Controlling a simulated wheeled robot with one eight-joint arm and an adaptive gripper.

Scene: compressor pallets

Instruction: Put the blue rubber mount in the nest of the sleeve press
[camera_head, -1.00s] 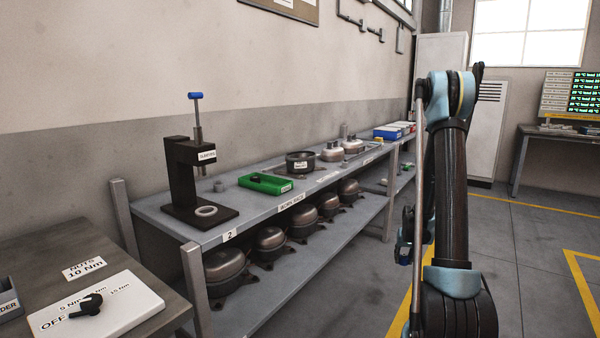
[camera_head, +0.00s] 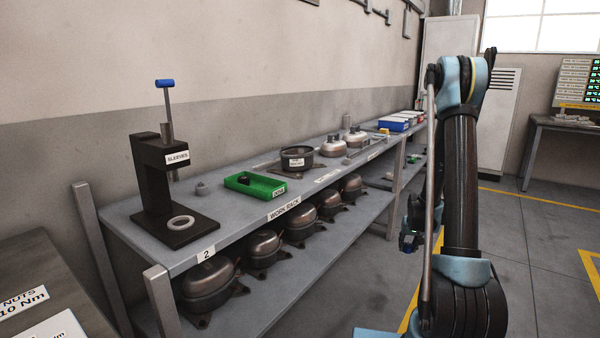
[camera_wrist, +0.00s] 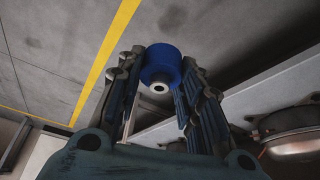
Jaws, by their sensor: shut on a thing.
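The blue rubber mount (camera_wrist: 161,66) is a short blue cylinder with a pale metal centre, held between the fingertips of my gripper (camera_wrist: 160,82) in the wrist view. The sleeve press (camera_head: 158,175) is black with a blue handle and a "SLEEVES" label, at the near left end of the rack. Its nest, a pale ring (camera_head: 181,222), lies on the press base and looks empty. My gripper is well apart from the press.
The work rack (camera_head: 245,213) carries a green tray (camera_head: 256,184), a small grey part (camera_head: 200,188), a dark round housing (camera_head: 297,158) and blue bins (camera_head: 392,125). Several compressors (camera_head: 206,279) stand on its lower shelf. A bench corner (camera_head: 45,275) is at front left. The floor beside the rack is clear.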

